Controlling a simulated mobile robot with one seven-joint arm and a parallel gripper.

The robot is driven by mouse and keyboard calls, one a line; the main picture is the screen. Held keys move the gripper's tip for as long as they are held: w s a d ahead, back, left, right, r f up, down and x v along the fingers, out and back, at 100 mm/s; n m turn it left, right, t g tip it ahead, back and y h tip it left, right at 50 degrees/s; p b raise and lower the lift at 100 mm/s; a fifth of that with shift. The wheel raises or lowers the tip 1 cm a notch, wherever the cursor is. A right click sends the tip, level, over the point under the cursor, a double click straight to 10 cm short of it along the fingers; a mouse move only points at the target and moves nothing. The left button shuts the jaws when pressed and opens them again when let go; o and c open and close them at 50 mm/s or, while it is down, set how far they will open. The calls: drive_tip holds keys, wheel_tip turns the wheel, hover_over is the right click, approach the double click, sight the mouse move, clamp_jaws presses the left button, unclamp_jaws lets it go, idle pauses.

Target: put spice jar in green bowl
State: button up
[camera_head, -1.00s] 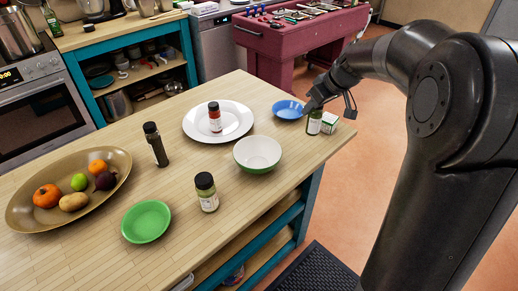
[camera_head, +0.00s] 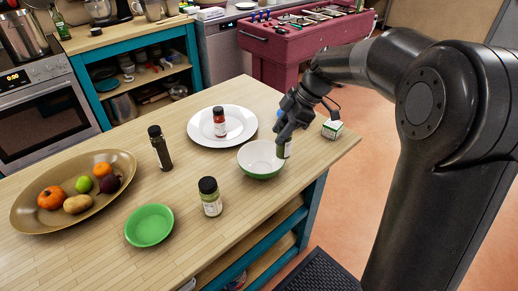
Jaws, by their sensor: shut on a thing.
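My gripper (camera_head: 287,136) is shut on a spice jar (camera_head: 285,150) with dark green contents. The jar hangs roughly upright at the right rim of a bowl (camera_head: 259,160) that is white inside and green outside. I cannot tell whether the jar touches that rim. The jar's top is hidden by my gripper. A plain green bowl (camera_head: 149,226) stands empty at the front left of the counter. Another spice jar (camera_head: 210,197) with a black lid stands between the two bowls. A jar with red contents (camera_head: 220,122) stands on the white plate (camera_head: 239,127).
A dark bottle (camera_head: 161,148) stands left of the plate. A large brown dish (camera_head: 30,215) holds fruit and vegetables at the left. A small green and white box (camera_head: 332,130) sits near the right counter edge. A blue dish (camera_head: 278,113) is mostly hidden behind my gripper.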

drive_tip(key=shift+w+a+f, duration=0.25)
drive_tip(key=shift+a+f, duration=0.8)
drive_tip(key=shift+f, duration=0.25)
drive_tip(key=shift+w+a+f, duration=0.25)
drive_tip(key=shift+a+f, duration=0.8)
drive_tip(key=shift+f, duration=0.25)
drive_tip(key=shift+w+a+f, duration=0.25)
drive_tip(key=shift+a+f, duration=0.8)
drive_tip(key=shift+f, duration=0.25)
drive_tip(key=shift+f, duration=0.1)
drive_tip(key=o, duration=1.1)
drive_tip(key=shift+c, duration=0.2)
